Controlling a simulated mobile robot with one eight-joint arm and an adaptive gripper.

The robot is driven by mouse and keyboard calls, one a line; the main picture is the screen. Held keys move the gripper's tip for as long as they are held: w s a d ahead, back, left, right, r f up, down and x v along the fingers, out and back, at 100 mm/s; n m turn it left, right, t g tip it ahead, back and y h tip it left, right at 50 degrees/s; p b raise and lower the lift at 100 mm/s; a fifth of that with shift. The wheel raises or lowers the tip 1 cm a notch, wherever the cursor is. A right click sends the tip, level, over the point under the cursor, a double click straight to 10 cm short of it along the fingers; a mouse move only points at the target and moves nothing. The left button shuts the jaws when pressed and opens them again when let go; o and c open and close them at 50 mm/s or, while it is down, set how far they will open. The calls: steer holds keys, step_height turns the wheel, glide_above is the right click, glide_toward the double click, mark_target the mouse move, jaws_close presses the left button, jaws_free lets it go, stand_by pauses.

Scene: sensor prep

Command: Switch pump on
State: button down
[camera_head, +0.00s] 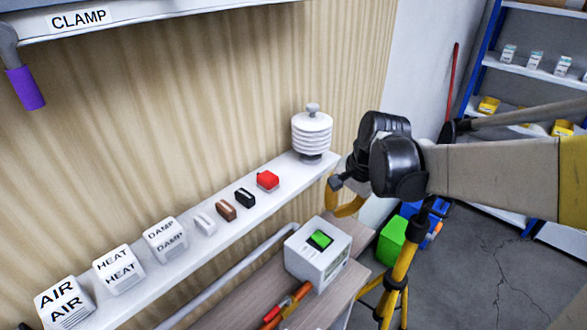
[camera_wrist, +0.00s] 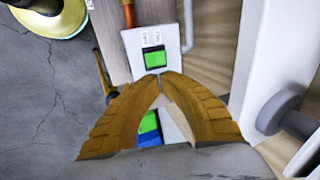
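A white box (camera_head: 305,262) with a green rocker switch (camera_head: 319,240) on top stands on the wooden bench; I take it as the pump, but its front label is too small to read. In the wrist view the box (camera_wrist: 135,48) and its green switch (camera_wrist: 154,58) lie just beyond my fingertips. My gripper (camera_wrist: 161,77) has its two yellow fingers brought together at the tips, with nothing seen between the tips. In the head view my gripper (camera_head: 346,207) hangs above and to the right of the box, apart from it. I cannot tell which way the switch is set.
A white shelf (camera_head: 160,270) behind the bench holds AIR, HEAT and DAMP blocks, small parts, a red piece (camera_head: 268,180) and a white ribbed sensor (camera_head: 312,133). A pipe (camera_head: 235,270) runs along the bench. A yellow tripod (camera_head: 400,265) and green box (camera_head: 392,240) stand beyond.

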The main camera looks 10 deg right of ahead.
mark_target(317, 234)
steer(key=shift+w+d+f+m, duration=0.15)
steer(key=shift+w+m, duration=0.15)
steer(key=shift+w, duration=0.2)
steer(key=b+x, duration=0.3)
steer(key=x, duration=1.1)
steer(key=shift+b, duration=0.35)
steer(key=shift+w+a+f+g+h+b, duration=0.2)
steer(key=shift+a+f+g+h+b, duration=0.1)
steer(key=shift+f+g+b, duration=0.25)
steer(key=shift+r, duration=0.1)
steer(key=shift+s+d, duration=0.1)
